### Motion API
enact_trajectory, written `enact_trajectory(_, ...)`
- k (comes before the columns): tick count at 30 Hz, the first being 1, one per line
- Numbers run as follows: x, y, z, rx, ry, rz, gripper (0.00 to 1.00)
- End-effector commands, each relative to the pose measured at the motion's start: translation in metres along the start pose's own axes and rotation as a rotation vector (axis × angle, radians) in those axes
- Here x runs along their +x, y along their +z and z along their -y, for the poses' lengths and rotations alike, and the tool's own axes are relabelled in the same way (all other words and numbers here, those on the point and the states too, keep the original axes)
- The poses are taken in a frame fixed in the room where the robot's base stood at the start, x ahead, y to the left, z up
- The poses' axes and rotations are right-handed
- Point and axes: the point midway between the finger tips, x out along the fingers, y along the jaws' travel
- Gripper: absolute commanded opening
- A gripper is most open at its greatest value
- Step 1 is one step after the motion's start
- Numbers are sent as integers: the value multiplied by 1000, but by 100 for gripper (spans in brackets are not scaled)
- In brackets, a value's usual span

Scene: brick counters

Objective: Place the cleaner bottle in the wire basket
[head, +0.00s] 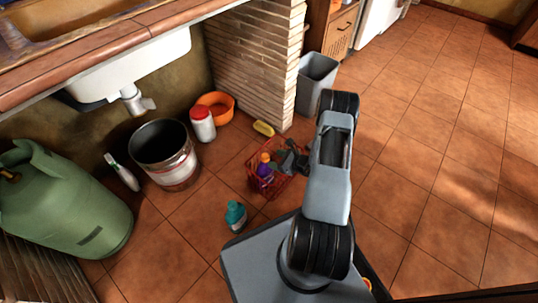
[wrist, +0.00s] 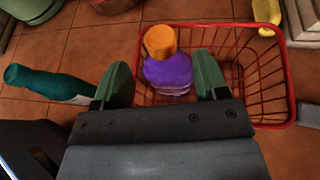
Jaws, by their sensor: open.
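A purple bottle with an orange cap (head: 264,168) stands inside the red wire basket (head: 284,190) on the tiled floor. In the wrist view the purple bottle (wrist: 168,76) lies between the fingers of my gripper (wrist: 162,76). The fingers are open, one on each side of it; I cannot tell if they touch it. The basket's red rim (wrist: 225,25) surrounds the bottle in that view. In the head view my gripper (head: 283,160) is over the basket and partly hides its inside. A teal bottle (head: 235,216) stands outside the basket; it also shows in the wrist view (wrist: 45,82).
A metal bucket (head: 178,177), a white bottle (head: 122,172), a green gas cylinder (head: 60,205), a red-lidded container (head: 202,124) and an orange bowl (head: 226,101) stand left. A yellow object (head: 263,128) lies behind the basket. A grey bin (head: 315,82) stands by the brick pillar (head: 258,60). Floor at right is clear.

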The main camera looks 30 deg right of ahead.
Motion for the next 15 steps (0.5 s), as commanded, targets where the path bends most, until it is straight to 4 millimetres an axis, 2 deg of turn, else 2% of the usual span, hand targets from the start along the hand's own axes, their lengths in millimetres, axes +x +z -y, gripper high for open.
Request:
enact_trajectory(1, -12, 4, 0, 3, -3, 0, 67)
enact_trajectory(3, -23, 3, 1, 1, -3, 0, 67)
enact_trajectory(11, -50, 3, 0, -5, 5, 0, 67)
enact_trajectory(14, -52, 19, -3, -59, 51, -2, 67)
enact_trajectory(15, -51, 31, -7, -100, 87, -4, 67)
